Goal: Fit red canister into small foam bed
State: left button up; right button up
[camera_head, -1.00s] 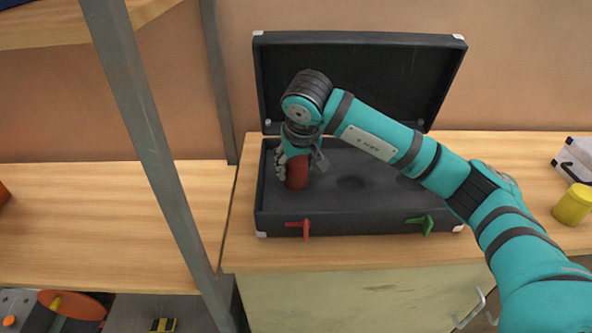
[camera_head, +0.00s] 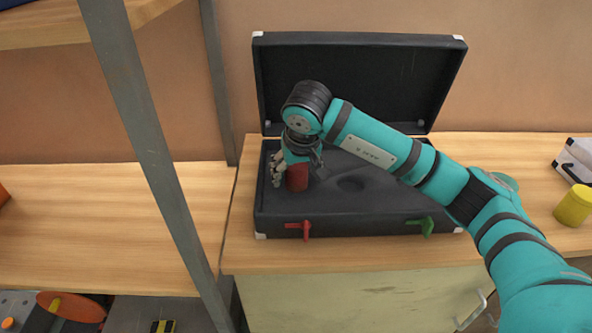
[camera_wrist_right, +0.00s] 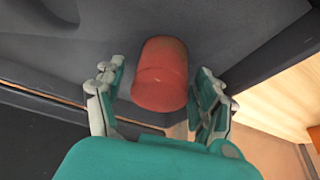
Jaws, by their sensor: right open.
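The red canister (camera_head: 297,177) stands upright at the left end of the open black case (camera_head: 340,222), on its grey foam. It also shows in the right wrist view (camera_wrist_right: 161,75), between the two fingers with a gap on each side. My right gripper (camera_head: 297,173) is open around the canister, with the arm reaching in from the right. It shows open in the wrist view (camera_wrist_right: 158,97). The canister's base and the foam bed under it are hidden, so how deep it sits I cannot tell. A round hollow (camera_head: 350,184) shows in the foam to its right. My left gripper is not in view.
The case lid (camera_head: 400,80) stands open behind. Red (camera_head: 303,229) and green (camera_head: 424,226) latches are on the case front. A yellow canister (camera_head: 573,206) and a silver case (camera_head: 575,160) stand at the right. A grey metal post (camera_head: 150,150) crosses the left.

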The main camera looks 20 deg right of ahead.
jog(key=shift+r, duration=0.2)
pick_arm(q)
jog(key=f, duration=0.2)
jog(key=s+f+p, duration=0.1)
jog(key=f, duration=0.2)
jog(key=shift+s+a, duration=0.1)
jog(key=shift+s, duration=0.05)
pick_arm(e)
jog(key=v, duration=1.1)
jog(key=shift+s+r, duration=0.25)
jog(key=shift+r, duration=0.1)
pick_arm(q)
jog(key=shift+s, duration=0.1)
